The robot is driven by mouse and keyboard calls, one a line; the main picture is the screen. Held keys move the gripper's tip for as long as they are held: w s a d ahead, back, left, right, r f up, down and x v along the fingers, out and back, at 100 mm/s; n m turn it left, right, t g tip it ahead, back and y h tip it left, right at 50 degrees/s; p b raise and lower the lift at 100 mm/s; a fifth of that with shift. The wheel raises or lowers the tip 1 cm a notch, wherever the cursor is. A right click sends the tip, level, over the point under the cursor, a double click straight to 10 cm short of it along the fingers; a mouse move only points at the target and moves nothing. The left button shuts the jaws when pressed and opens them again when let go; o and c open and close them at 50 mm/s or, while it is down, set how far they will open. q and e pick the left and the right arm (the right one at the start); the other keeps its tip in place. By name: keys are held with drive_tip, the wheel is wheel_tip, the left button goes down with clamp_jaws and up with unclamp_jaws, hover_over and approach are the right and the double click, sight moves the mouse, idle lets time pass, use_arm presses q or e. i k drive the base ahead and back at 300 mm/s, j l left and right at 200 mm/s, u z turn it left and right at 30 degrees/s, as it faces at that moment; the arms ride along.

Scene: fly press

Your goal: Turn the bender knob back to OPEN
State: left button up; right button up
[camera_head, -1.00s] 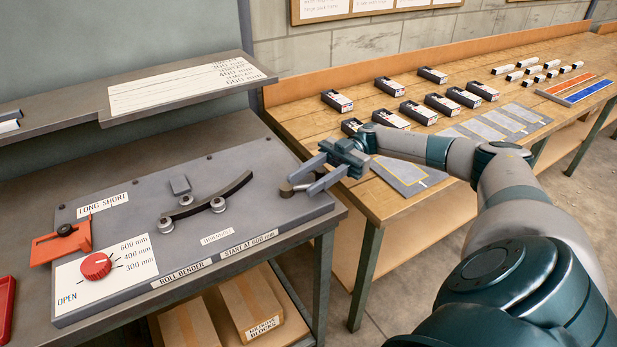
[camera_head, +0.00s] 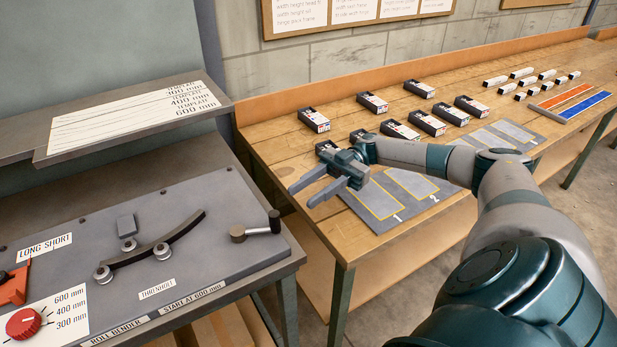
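The red bender knob (camera_head: 23,323) sits on a white scale plate at the lower left, partly by the picture's edge. The plate shows 600, 400 and 300 mm marks; the OPEN label is out of view. I cannot tell clearly which mark the knob points to. The roll bender (camera_head: 215,262) has a dark curved strip (camera_head: 160,245) lying along its rollers and a crank handle (camera_head: 257,228) at its right end. My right gripper (camera_head: 301,196) is open and empty, to the right of the crank and clear of it, over the wooden bench's near edge. My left gripper is not in view.
The wooden bench (camera_head: 275,150) holds several black-and-white boxes, numbered grey mats (camera_head: 408,182), small white blocks and red and blue strips. A raised shelf (camera_head: 130,118) with a template sheet stands behind the bender. An orange-red block (camera_head: 13,287) is at the left edge.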

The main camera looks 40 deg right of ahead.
sight(25, 323)
drive_tip(key=l, duration=0.15)
drive_tip(key=k, duration=1)
